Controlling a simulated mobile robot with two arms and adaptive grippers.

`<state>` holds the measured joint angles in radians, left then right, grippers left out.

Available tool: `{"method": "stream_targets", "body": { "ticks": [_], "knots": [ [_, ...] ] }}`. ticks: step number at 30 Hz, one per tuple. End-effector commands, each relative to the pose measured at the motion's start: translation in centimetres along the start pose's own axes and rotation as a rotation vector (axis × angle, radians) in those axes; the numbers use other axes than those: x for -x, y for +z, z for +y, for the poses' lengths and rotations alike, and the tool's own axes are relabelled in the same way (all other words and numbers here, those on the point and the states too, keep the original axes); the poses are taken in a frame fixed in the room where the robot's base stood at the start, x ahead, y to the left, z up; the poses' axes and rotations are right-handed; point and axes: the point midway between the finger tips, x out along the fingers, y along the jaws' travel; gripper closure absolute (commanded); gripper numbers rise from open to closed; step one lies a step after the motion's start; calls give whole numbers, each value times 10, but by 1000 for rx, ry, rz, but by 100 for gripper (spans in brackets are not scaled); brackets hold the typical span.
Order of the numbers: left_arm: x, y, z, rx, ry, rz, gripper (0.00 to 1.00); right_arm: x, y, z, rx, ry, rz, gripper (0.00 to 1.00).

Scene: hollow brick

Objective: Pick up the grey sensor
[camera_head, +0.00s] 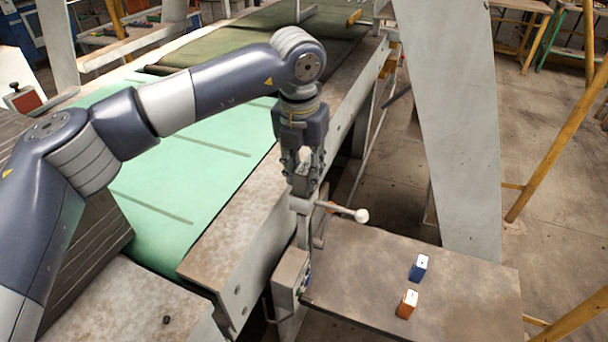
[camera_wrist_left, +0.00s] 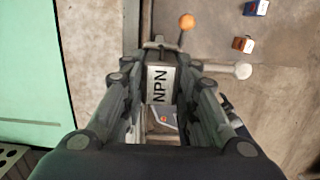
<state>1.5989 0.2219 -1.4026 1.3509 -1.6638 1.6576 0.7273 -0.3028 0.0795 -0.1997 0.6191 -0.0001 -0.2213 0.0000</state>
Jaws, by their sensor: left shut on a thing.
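My left gripper (camera_head: 303,172) points down and is shut on the grey sensor. In the left wrist view the grey sensor (camera_wrist_left: 160,86) sits between the fingers (camera_wrist_left: 160,70), its pale face marked "NPN" toward the camera. In the head view only a small pale part of it shows between the fingers, above a metal bracket at the conveyor's edge. I cannot tell whether it touches anything below. My right gripper is in neither view.
A blue block (camera_head: 418,268) and an orange block (camera_head: 407,304), both white-topped, stand on the brown table (camera_head: 460,295) to the right. A lever with a white knob (camera_head: 361,215) juts out close beside the gripper. The green conveyor belt (camera_head: 170,185) lies left.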

Motion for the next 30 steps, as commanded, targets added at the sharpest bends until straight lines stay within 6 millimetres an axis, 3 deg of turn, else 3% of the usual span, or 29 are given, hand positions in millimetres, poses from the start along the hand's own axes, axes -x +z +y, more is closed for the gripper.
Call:
{"method": "stream_targets", "body": {
  "ticks": [7, 21, 30],
  "knots": [
    [27, 3, -6, -5, -1, -4, 98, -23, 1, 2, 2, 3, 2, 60],
    [37, -7, -110, -5, 0, -2, 98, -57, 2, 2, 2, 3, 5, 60],
    [44, -10, -151, -1, -1, -1, 98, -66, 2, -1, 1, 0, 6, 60]
  ]
}}
